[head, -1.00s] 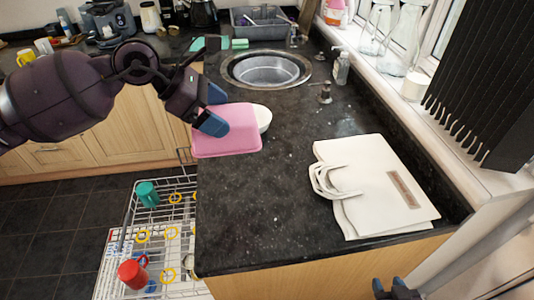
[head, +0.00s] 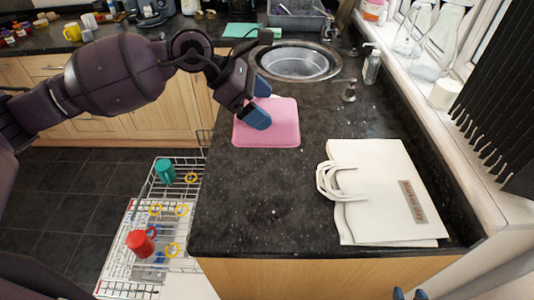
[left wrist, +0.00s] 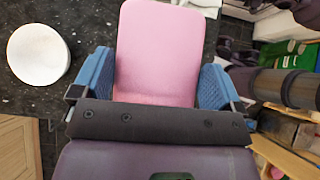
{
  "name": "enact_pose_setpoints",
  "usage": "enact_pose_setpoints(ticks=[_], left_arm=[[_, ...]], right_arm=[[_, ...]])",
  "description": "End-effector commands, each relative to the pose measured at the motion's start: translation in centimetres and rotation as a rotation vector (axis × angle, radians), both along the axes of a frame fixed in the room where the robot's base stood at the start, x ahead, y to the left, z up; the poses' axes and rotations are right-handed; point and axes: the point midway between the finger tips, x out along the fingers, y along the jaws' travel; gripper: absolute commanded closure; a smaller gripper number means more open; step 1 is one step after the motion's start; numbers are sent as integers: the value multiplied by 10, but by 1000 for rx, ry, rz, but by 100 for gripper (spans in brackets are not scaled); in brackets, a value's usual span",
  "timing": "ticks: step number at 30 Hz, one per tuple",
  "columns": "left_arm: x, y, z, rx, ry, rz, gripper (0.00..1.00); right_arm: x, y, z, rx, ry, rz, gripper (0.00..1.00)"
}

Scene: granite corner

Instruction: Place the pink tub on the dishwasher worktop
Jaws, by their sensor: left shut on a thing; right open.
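The pink tub (head: 268,128) is held over the dark granite worktop (head: 255,205), inward of its left edge. Whether its underside touches the stone cannot be told. My left gripper (head: 257,108) is shut on the tub; in the left wrist view its blue fingers lie either side of the pink tub (left wrist: 158,55). The tub hides the stone behind it. My right gripper (head: 410,294) shows only its blue fingertips at the bottom edge, apart and empty.
The sink (head: 298,62) lies behind, a white bag (head: 385,190) to the right. An open dishwasher rack (head: 165,215) with cups is below left. The front worktop is clear.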

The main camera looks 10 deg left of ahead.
Motion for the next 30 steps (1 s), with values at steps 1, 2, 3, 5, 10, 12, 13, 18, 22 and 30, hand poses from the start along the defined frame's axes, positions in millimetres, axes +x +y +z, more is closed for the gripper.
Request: enact_pose_setpoints(ticks=[1,2,3,5,10,12,13,18,22,30], left_arm=[[-1,0,-10,1,5,1,31],[-1,0,-17,2,5,1,31],[-1,0,-25,1,7,2,31],[-1,0,-38,0,5,1,31],[-1,0,-75,1,5,1,31],[-1,0,-90,1,6,1,31],[-1,0,-97,0,5,1,31],[0,0,-127,1,2,1,31],[0,0,-140,1,2,0,31],[-1,0,-159,1,3,1,31]], right_arm=[[0,0,2,0,1,0,57],[-1,0,2,0,2,0,57],[-1,0,3,1,2,-1,57],[-2,0,4,1,4,-1,57],[-3,0,7,0,7,-2,57],[-4,0,8,1,9,-3,57],[-4,-1,8,1,9,-3,57],[-5,-1,10,1,12,-3,57],[-5,0,10,2,13,-4,57],[-6,0,11,2,14,-4,57]])
